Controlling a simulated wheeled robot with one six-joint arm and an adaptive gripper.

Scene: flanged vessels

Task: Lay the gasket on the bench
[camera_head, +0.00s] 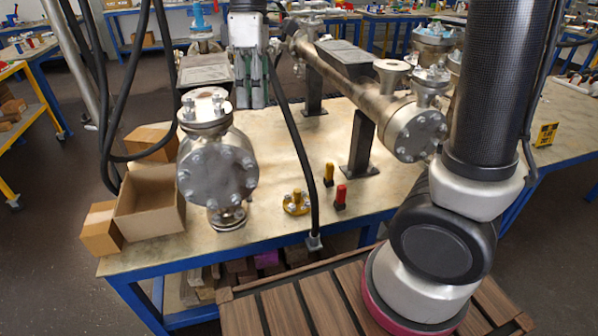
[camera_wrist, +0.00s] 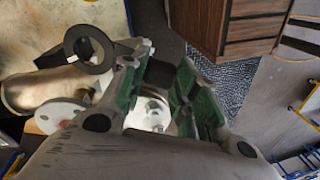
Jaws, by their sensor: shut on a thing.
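My gripper (camera_head: 252,85) is at the back of the bench in the head view, behind the left flanged vessel (camera_head: 217,172), its green-lined fingers pointing down. In the wrist view, my gripper (camera_wrist: 163,85) is shut on a dark piece that fills the gap between the fingertips. A dark flat ring, which looks like the gasket (camera_wrist: 72,42), shows just left of the fingers. A finger hides where the ring and the dark piece might join. In the head view I cannot make out the gasket. The bench (camera_head: 275,155) has a pale top and blue frame.
A long flanged pipe vessel (camera_head: 345,75) stands on dark supports at the right. An open cardboard box (camera_head: 150,215) is at the front left. A yellow flanged part (camera_head: 296,204) and red (camera_head: 340,198) and yellow (camera_head: 328,173) pieces stand near the front edge. Bare bench lies between the vessels.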

